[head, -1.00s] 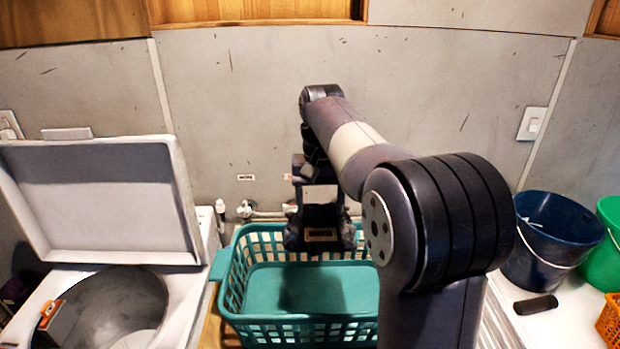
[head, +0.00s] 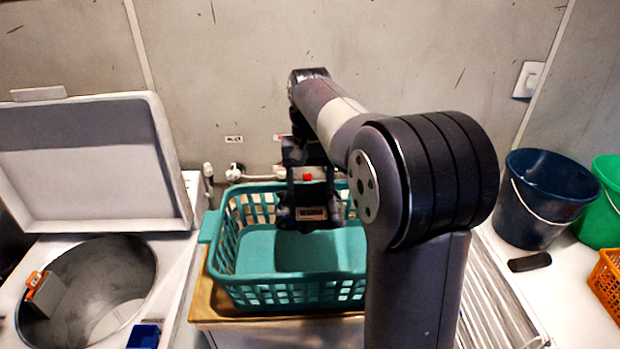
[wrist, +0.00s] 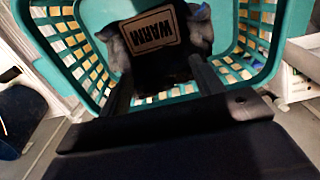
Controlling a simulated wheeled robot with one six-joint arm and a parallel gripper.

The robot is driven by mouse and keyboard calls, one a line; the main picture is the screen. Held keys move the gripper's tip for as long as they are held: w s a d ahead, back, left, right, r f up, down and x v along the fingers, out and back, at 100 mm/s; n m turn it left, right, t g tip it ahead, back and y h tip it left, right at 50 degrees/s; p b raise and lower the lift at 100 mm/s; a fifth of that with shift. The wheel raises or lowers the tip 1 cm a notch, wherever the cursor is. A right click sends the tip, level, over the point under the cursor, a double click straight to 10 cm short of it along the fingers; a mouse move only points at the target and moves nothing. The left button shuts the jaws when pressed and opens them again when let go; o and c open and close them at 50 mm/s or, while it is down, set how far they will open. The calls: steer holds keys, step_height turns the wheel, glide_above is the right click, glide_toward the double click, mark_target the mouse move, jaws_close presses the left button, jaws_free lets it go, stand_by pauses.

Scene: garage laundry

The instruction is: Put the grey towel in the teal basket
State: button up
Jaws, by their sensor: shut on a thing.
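The grey towel (head: 283,218) is a dark, bunched bundle with a framed label on its front. My gripper (head: 311,195) is shut on it and holds it over the inside of the teal basket (head: 265,294), towards the far side. In the wrist view the towel (wrist: 118,48) shows between the fingers of my gripper (wrist: 160,72), its label upside down, with the walls of the basket (wrist: 291,40) around it. The basket floor in front of the towel looks bare. I cannot tell whether the towel touches the floor.
The basket stands on a wooden surface (head: 205,300). An open-lidded washer (head: 168,262) is at left, with a small blue container (head: 143,336) by it. At right are a dark blue bucket (head: 540,205), a green bucket (head: 608,205), an orange basket (head: 607,280) and a dark object (head: 530,262).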

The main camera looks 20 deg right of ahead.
mark_target(310, 199)
steer(key=shift+f+b, duration=1.1)
steer(key=shift+f, duration=1.35)
steer(key=o, duration=1.6)
steer(key=shift+c, duration=0.2)
step_height(310, 199, up, 7)
steer(key=p, duration=0.7)
steer(key=shift+r, duration=1)
